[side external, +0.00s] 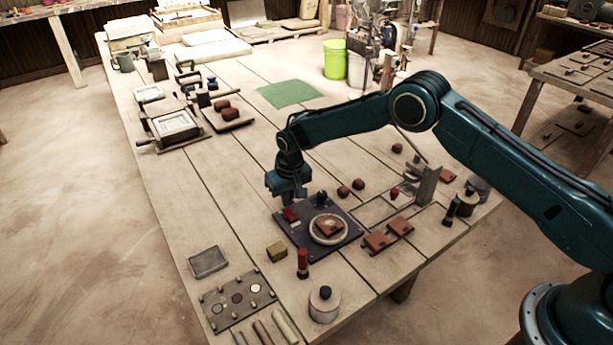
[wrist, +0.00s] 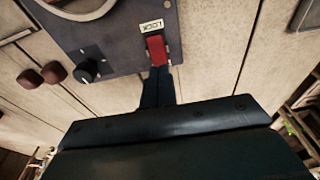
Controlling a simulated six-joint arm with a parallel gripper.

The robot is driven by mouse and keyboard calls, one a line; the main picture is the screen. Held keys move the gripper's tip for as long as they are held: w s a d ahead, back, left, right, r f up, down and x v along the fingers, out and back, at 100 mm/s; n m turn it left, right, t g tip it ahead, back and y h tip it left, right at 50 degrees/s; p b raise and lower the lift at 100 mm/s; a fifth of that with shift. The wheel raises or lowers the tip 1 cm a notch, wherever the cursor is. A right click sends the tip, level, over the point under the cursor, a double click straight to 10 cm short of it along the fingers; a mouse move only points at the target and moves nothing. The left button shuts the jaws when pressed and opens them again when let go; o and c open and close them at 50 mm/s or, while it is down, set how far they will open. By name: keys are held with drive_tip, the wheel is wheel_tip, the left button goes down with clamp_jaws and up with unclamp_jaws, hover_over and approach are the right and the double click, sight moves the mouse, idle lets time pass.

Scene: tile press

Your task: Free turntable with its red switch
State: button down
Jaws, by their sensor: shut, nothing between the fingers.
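The turntable (side external: 313,237) is a pale round disc on a dark base plate (side external: 290,233), with a reddish-brown tile (side external: 329,226) on it. The red switch (side external: 290,214) sits at the plate's far left corner. In the wrist view the red switch (wrist: 156,49) lies beside a white "LOCK" label (wrist: 152,26). My gripper (wrist: 158,70) is shut and empty, its fingertips right at the near end of the switch; I cannot tell whether they touch it. In the side view my gripper (side external: 288,200) points down over that corner and partly hides it.
A black knob (wrist: 88,70) stands on the same plate, with brown lumps (wrist: 43,75) on the table beside it. A yellowish block (side external: 276,251) and a red-and-black cylinder (side external: 303,263) stand near the plate. Tiles (side external: 376,240) lie to its right. The table's middle is mostly clear.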

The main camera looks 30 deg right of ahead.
sight(288, 212)
drive_tip(key=shift+f, duration=1.4)
idle(1.3)
drive_tip(key=shift+r, duration=3.6)
